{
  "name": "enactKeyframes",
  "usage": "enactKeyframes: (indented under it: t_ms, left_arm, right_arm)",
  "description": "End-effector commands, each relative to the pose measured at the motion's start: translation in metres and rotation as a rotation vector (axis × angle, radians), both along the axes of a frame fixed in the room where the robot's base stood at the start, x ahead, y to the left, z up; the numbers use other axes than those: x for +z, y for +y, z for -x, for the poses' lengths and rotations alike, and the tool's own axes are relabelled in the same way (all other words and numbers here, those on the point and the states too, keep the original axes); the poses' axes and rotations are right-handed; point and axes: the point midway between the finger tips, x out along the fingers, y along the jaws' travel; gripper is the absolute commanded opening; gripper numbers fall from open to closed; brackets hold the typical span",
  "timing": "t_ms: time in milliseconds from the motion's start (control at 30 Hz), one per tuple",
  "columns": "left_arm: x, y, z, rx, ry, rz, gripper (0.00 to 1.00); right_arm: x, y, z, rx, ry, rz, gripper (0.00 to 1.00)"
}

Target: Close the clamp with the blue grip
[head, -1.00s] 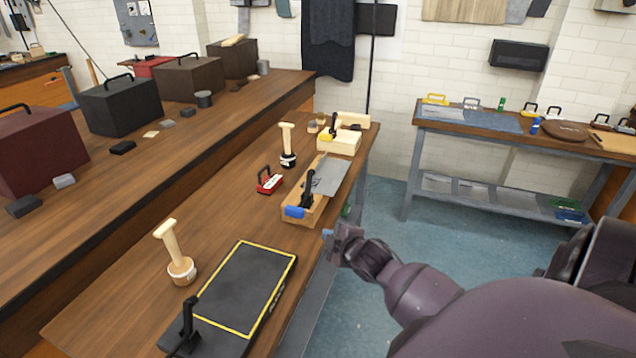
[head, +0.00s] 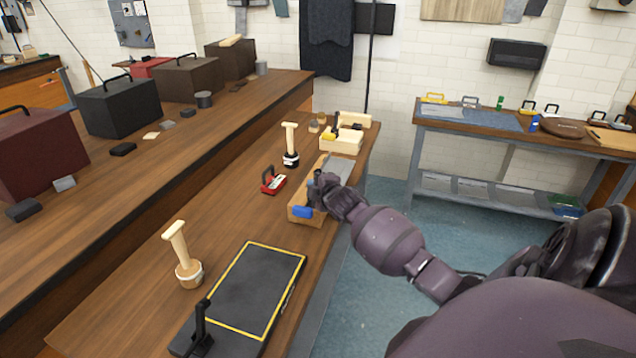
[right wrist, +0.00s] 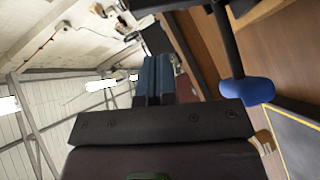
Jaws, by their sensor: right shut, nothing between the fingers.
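The clamp with the blue grip (head: 303,211) is on a wooden block (head: 298,219) at the right edge of the near bench, with a grey sheet (head: 336,163) at its far end. My right gripper (head: 326,184) is just above the block, in front of the clamp's black arm, and hides much of it. In the right wrist view the blue grip (right wrist: 247,92) is to the right of my gripper's fingers (right wrist: 157,72), apart from them, at the end of a black lever (right wrist: 228,45). The fingers are together and empty. My left gripper is out of view.
Beyond is a block with a yellow-gripped clamp (head: 328,136). A red clamp-like tool (head: 273,181) and wooden-handled stamps (head: 290,150) stand left. A black board with a yellow border (head: 255,287) lies nearer. Open floor is on the right.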

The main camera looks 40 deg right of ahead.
Motion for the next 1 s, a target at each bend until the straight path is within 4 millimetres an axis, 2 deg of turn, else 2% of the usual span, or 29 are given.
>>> enactKeyframes:
  t_ms: [33, 200, 433, 1000]
  left_arm:
    - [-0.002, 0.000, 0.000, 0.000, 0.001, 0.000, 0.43]
    - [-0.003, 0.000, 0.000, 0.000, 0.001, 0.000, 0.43]
    - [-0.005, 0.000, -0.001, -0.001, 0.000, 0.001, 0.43]
    - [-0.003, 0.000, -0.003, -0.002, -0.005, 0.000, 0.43]
  right_arm:
    - [-0.002, -0.002, -0.008, -0.001, 0.000, 0.000, 0.00]
    - [-0.009, -0.020, -0.016, -0.001, 0.001, 0.001, 0.00]
    - [-0.015, -0.032, -0.023, 0.000, 0.001, 0.001, 0.00]
    - [-0.014, -0.035, -0.025, 0.000, 0.005, -0.007, 0.00]
